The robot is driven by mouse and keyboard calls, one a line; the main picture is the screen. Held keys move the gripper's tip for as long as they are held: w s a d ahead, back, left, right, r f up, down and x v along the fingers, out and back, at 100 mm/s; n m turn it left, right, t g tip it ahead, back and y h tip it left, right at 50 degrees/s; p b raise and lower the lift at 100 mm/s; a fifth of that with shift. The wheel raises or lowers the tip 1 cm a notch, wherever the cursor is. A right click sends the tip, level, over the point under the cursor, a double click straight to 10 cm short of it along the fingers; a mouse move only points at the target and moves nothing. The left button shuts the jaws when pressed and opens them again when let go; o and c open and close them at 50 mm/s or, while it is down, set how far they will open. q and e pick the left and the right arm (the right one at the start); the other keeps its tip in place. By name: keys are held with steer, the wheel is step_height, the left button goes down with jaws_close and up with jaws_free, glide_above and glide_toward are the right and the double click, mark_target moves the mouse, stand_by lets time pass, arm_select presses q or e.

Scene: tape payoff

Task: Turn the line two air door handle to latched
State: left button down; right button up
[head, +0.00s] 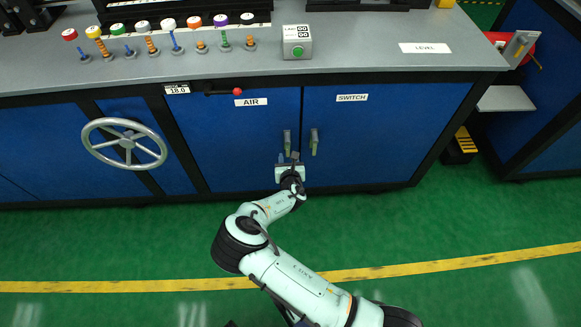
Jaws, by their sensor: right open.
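The blue air door, labelled AIR (251,102), is in the front of the grey-topped cabinet. Its handle (287,138) is an upright metal bar with a greenish lower part near the door's right edge. My right gripper (288,158) is open at the lower end of this handle, with its pale body just below. The fingers partly cover the handle's lower end, and I cannot tell whether they touch it. My left gripper is not in view.
A similar upright handle (314,141) is close by on the door labelled SWITCH (352,98). Green floor lies open in front.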

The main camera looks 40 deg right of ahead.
arm_select(q)
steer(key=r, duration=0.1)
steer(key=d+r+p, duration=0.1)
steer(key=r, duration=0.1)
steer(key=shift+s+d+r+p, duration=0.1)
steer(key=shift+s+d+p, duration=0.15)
steer(key=shift+p, duration=0.15)
arm_select(e)
steer(key=v, duration=0.7)
steer(key=shift+s+a, duration=0.2)
steer(key=shift+s, duration=0.05)
steer(key=shift+r, duration=0.15)
